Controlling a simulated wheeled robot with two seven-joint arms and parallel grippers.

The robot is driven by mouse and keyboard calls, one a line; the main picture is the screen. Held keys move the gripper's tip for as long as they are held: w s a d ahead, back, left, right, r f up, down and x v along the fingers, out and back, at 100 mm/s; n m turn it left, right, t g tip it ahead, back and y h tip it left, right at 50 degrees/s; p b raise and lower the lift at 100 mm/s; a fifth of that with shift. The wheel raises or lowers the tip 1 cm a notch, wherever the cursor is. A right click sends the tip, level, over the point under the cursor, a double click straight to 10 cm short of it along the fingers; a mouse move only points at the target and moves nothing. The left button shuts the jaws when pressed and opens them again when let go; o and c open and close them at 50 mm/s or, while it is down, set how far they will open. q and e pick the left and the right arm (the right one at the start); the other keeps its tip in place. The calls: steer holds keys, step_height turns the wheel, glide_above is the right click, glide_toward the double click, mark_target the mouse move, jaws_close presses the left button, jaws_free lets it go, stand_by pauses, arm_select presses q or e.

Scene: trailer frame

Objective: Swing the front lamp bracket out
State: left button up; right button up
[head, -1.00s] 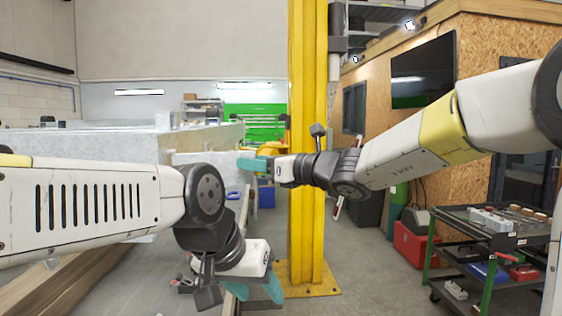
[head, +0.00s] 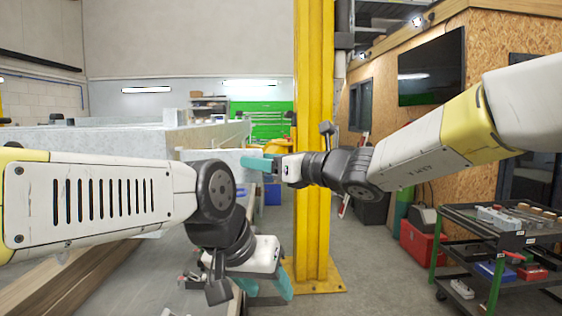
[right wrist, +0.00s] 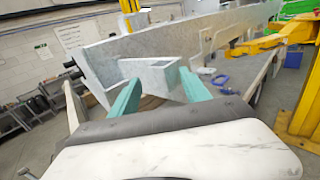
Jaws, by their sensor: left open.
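My right gripper (head: 256,164) reaches in from the right, its teal fingers pointing left toward the grey metal trailer frame (head: 120,138). In the right wrist view its two fingers (right wrist: 159,76) stand apart with nothing gripped between them. Just beyond them is a small grey box-like metal piece (right wrist: 150,73), which may be the lamp bracket; I cannot tell for certain. It appears apart from the fingers. My left gripper (head: 268,293) hangs low, open and empty, its teal fingers pointing down. My arms hide part of the frame's near end.
A tool cart (head: 490,240) and a red box (head: 418,243) are at the right. Wooden beams (head: 70,275) lie at lower left.

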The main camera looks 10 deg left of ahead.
steer(key=shift+o, duration=0.7)
steer(key=shift+s+a+f+n+g, duration=0.15)
steer(key=shift+s+a+n+g, duration=0.3)
steer(key=shift+s+a, duration=0.55)
steer(key=w+v, duration=0.1)
steer(key=v, duration=0.7)
steer(key=shift+d, duration=0.4)
steer(key=shift+m+t, duration=0.25)
